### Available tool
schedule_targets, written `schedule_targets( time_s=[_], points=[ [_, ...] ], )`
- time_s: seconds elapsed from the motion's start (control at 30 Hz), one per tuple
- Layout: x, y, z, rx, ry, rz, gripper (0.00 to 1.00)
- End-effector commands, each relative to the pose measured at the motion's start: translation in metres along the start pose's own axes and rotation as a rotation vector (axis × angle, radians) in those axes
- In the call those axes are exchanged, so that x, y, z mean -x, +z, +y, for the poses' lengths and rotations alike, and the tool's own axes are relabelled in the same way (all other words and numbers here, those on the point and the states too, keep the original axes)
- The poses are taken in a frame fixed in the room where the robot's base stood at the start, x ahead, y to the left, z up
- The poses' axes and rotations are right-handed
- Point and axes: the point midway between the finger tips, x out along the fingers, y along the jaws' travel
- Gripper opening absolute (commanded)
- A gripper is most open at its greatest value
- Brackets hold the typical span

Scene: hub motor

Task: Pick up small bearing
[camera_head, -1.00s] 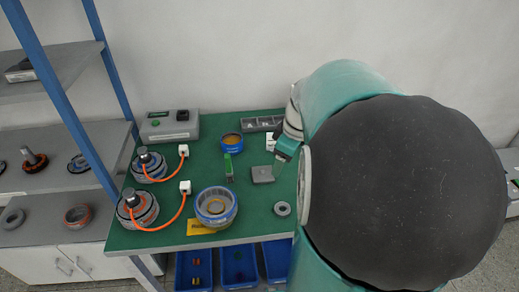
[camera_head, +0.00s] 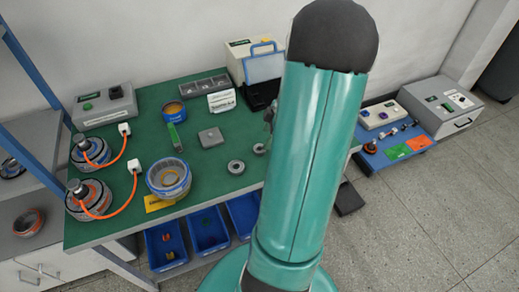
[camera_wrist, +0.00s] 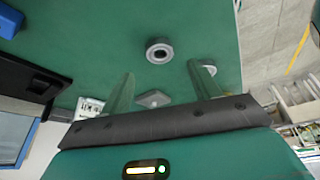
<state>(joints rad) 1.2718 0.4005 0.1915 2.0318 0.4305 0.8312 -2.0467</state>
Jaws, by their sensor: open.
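Two grey rings lie on the green table in the head view: one ring (camera_head: 236,167), and a second, smaller-looking ring (camera_head: 259,149) to its right, close to my arm. I cannot tell for sure which is the small bearing. In the wrist view a grey ring with a dark centre (camera_wrist: 160,40) lies flat ahead of my fingertips, in line with the gap between them. My gripper (camera_wrist: 160,70) is open and empty, apart from the ring. In the head view my gripper (camera_head: 269,117) is mostly hidden behind my arm.
A grey square block (camera_head: 211,137) and a green item (camera_head: 174,137) lie left of the rings. A blue-grey hub (camera_head: 168,178) stands at the front left. A white card (camera_head: 221,101) and a case (camera_head: 260,65) stand behind. The table around the rings is clear.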

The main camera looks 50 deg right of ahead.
Motion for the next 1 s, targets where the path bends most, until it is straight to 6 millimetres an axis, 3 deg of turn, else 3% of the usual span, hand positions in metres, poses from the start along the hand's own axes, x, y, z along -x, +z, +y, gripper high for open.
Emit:
schedule_targets(
  time_s=[0.17,0.43,0.73,1.0],
  points=[
    [-0.013,0.001,0.000,0.000,-0.001,0.000,0.62],
    [-0.052,0.002,0.000,-0.001,-0.001,0.001,0.62],
    [-0.057,0.002,0.000,-0.001,0.001,0.000,0.62],
    [-0.057,0.002,0.000,-0.001,0.001,-0.001,0.09]
  ],
)
